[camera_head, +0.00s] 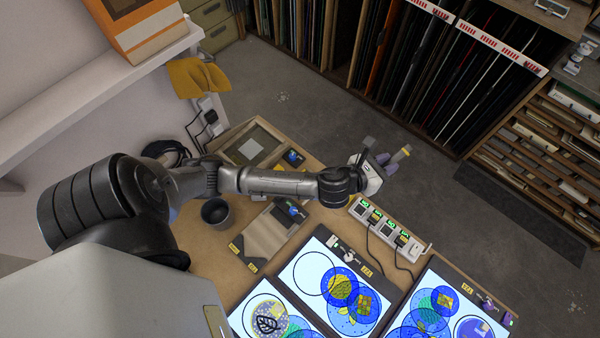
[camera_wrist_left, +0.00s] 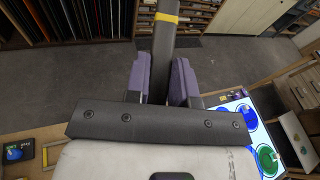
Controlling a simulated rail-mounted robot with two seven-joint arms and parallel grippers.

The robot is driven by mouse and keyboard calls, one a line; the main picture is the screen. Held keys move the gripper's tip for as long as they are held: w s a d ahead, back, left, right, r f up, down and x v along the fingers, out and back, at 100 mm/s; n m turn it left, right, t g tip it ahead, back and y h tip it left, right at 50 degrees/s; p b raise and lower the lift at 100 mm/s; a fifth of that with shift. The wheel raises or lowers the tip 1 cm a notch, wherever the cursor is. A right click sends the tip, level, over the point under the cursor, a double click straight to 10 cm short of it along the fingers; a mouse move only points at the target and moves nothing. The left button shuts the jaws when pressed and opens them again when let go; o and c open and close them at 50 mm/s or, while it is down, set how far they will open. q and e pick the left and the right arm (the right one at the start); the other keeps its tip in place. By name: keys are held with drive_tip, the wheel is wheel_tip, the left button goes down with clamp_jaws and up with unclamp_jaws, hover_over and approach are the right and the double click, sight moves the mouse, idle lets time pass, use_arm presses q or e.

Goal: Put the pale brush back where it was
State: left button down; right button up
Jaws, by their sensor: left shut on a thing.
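My left gripper (camera_head: 387,164) is held out over the grey floor, beyond the far edge of the wooden table. Its purple pads are shut on a slim greyish brush (camera_head: 399,156) with a yellow band. In the left wrist view the brush (camera_wrist_left: 165,42) stands between the two pads (camera_wrist_left: 160,80) and runs up past the top edge, so its far end is out of view. Its colour looks dark grey there, not clearly pale. A dark cup (camera_head: 215,212) stands on the table at the left; I cannot see what it holds. My right gripper is not in view.
A white box with green-lit switches (camera_head: 386,227) and cables lies along the table's right edge. Lit panels with round glass designs (camera_head: 335,285) fill the near table. A wooden board (camera_head: 263,238) lies beside the cup. Racks of sheets (camera_head: 425,75) stand behind.

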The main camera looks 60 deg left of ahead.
use_arm(q)
drive_tip(key=s+a+f+g+y, duration=0.1)
drive_tip(key=a+f+g, duration=0.1)
drive_tip(key=a+f, duration=0.5)
drive_tip(key=s+a+f+g, duration=0.2)
drive_tip(key=f, duration=0.9)
drive_tip(key=s+a+f+g, duration=0.1)
drive_tip(key=s+a+f, duration=0.2)
drive_tip(key=a+f, duration=0.1)
drive_tip(key=s+a+f+n+g+y, duration=0.1)
drive_tip(key=s+a+f, duration=0.2)
drive_tip(key=a+f, duration=0.1)
drive_tip(key=s+a+f+n+g, duration=0.1)
drive_tip(key=s+a+f, duration=0.2)
drive_tip(key=a+f, duration=0.2)
drive_tip(key=shift+s+f, duration=0.1)
drive_tip(key=shift+f, duration=0.3)
drive_tip(key=shift+s+f+b, duration=0.1)
drive_tip(key=shift+f+b, duration=0.25)
drive_tip(key=shift+b, duration=0.1)
wheel_tip(320, 180, down, 4)
drive_tip(key=b, duration=0.4)
drive_tip(key=shift+f, duration=0.1)
drive_tip(key=shift+s+f, duration=0.1)
drive_tip(key=shift+f, duration=0.3)
